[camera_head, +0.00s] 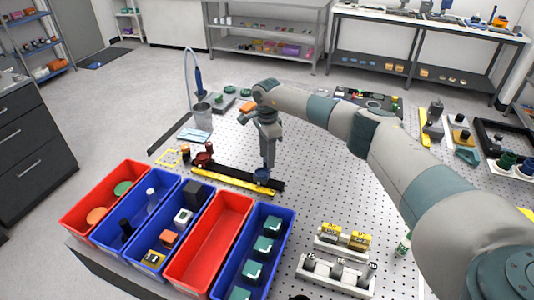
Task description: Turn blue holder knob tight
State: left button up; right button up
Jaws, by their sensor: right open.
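The blue holder (262,175) stands at the right end of a dark rail (232,176) on the perforated table. Its knob is too small to make out, and the gripper above partly hides the holder. My right gripper (267,166) points down right at the blue holder; its jaws are open, and I cannot tell whether they touch it or are around the knob. A dark red holder (204,158) stands at the rail's left end. My left gripper is not in view.
A yellow bar (225,182) lies along the rail's front side. Red bins (228,205) and blue bins (283,213) with small parts line the front left. White racks (337,273) stand at the front. A beaker (201,117) stands behind. The table's right middle is mostly clear under my arm.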

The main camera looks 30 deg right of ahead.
grip_shut()
